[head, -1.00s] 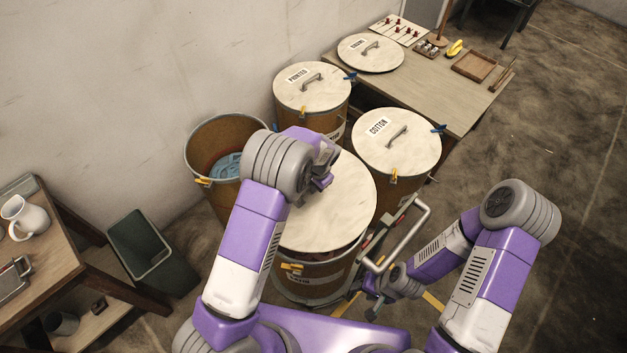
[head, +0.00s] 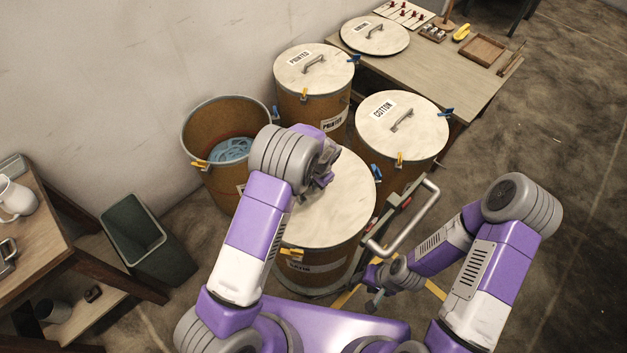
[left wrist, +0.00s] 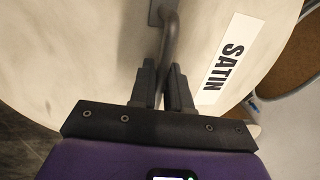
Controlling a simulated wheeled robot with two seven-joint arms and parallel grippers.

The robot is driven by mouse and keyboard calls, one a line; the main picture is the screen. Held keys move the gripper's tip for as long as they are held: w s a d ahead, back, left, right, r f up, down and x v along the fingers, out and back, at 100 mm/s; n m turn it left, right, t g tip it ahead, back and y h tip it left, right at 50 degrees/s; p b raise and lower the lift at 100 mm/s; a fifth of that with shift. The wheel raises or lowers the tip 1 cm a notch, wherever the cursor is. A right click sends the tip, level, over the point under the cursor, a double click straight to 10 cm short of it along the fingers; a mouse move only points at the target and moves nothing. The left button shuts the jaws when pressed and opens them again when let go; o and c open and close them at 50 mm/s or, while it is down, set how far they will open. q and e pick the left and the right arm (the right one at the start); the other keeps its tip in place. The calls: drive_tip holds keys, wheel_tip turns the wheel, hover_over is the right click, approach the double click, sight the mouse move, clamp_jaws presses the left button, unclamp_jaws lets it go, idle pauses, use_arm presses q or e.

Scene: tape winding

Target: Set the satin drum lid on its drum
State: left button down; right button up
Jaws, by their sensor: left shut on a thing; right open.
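The satin drum lid (head: 345,205) is a pale round disc lying level over the mouth of the satin drum (head: 335,262), a brown drum in front of me. My left gripper (head: 324,180) is above the lid, partly hidden by its own wrist. In the left wrist view the fingers (left wrist: 163,88) are shut on the lid's grey bar handle (left wrist: 169,45), beside the SATIN label (left wrist: 230,62). The lid's front edge meets the drum's rim; I cannot tell whether it is fully seated all round. My right gripper (head: 373,302) is low, right of the drum, open and empty.
An open drum (head: 205,165) with blue contents stands left. The lidded PRINTED drum (head: 315,75) and COTTON drum (head: 402,125) stand behind. Another lid (head: 375,37) lies on the wooden bench (head: 440,85). A metal cart handle (head: 410,220) rises right of the satin drum.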

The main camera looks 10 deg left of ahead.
use_arm(q)
drive_tip(key=shift+f, duration=0.2)
drive_tip(key=c, duration=1)
unclamp_jaws()
wheel_tip(320, 180, up, 8)
drive_tip(key=d+p, duration=0.1)
drive_tip(key=shift+s+d+f+p, duration=0.15)
drive_tip(key=shift+s+f+p, duration=0.1)
drive_tip(key=shift+s+p, duration=0.2)
